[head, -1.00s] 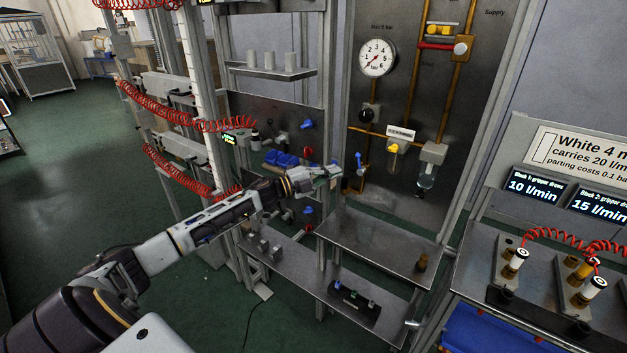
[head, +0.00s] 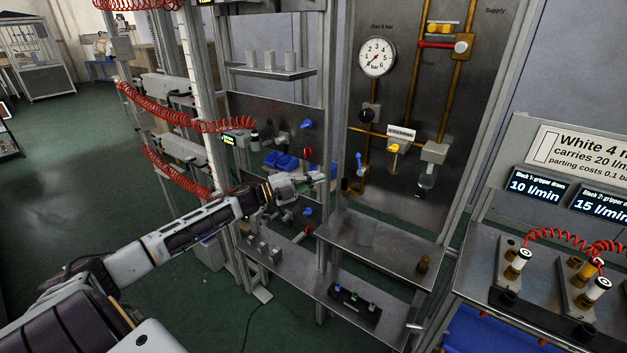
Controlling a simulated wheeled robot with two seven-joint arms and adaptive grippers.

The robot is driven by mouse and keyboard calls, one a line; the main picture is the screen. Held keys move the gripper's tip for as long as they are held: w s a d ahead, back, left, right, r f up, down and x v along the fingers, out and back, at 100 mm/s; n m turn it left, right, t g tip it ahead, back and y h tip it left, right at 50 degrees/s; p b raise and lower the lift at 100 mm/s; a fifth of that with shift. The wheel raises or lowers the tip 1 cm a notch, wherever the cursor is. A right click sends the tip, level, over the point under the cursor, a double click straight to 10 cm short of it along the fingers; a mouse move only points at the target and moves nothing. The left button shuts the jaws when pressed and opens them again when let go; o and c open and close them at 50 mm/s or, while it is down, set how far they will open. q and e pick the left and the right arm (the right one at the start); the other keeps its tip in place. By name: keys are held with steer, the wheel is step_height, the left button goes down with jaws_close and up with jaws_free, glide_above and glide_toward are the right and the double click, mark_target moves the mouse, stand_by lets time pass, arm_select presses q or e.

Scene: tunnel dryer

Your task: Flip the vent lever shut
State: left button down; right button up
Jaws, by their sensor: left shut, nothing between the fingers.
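No lever carries a readable vent label. On the steel panel (head: 470,110), a blue lever (head: 358,162) stands nearly upright at the lower end of the left pipe. A yellow lever (head: 395,148) sits under a white label, and a red lever (head: 437,44) lies across the upper pipe. My left gripper (head: 318,177) is shut and empty, left of and slightly below the blue lever and apart from it. My right gripper is not in view.
A steel shelf (head: 395,252) juts out below the panel. Upright frame posts stand left of the panel. Red coiled hoses (head: 185,122) hang at left. More blue handles (head: 307,124) sit on the rear panel.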

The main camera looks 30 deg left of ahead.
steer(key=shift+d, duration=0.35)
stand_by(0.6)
